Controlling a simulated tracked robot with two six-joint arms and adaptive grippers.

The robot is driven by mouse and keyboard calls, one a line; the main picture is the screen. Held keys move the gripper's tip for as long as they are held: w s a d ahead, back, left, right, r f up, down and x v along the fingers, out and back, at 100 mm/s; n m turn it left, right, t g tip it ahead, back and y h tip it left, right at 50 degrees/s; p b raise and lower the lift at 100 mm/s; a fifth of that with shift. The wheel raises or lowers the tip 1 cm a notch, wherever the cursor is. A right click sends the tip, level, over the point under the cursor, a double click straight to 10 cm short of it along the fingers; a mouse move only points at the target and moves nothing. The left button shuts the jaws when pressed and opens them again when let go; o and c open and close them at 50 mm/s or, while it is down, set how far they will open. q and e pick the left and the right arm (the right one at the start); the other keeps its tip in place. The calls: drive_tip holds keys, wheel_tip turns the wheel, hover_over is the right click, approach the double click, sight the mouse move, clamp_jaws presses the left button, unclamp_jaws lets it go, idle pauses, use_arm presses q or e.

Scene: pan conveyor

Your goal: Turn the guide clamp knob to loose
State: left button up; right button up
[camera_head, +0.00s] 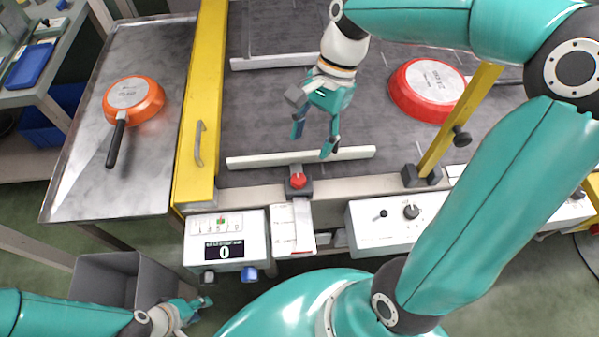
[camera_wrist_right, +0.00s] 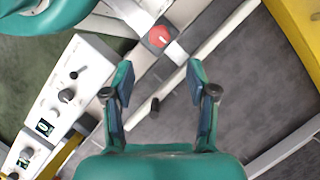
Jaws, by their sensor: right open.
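The red clamp knob (camera_head: 298,181) sits on a dark block at the conveyor's near edge, by the near white guide rail (camera_head: 250,160). It also shows in the right wrist view (camera_wrist_right: 159,36), at the top between and beyond the fingertips. My right gripper (camera_head: 314,139) is open and empty, above the belt just behind the rail, apart from the knob. Its two spread fingers show in the right wrist view (camera_wrist_right: 158,88). My left gripper (camera_head: 192,308) is low at the bottom left, by a grey bin, far from the knob; its finger opening is unclear.
A red pan (camera_head: 428,90) lies on the belt at right, near a yellow post (camera_head: 458,120). An orange pan (camera_head: 134,98) lies on the metal table at left. A counter box (camera_head: 226,239) and a control panel (camera_head: 385,225) stand along the near edge. A grey bin (camera_head: 104,280) is below.

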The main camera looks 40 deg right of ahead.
sight(299, 176)
drive_tip(key=x, duration=0.9)
drive_tip(key=shift+a+f+b, duration=0.1)
drive_tip(key=shift+a+b, duration=0.05)
drive_tip(key=shift+b, duration=0.25)
drive_tip(key=shift+c, duration=0.4)
clamp_jaws()
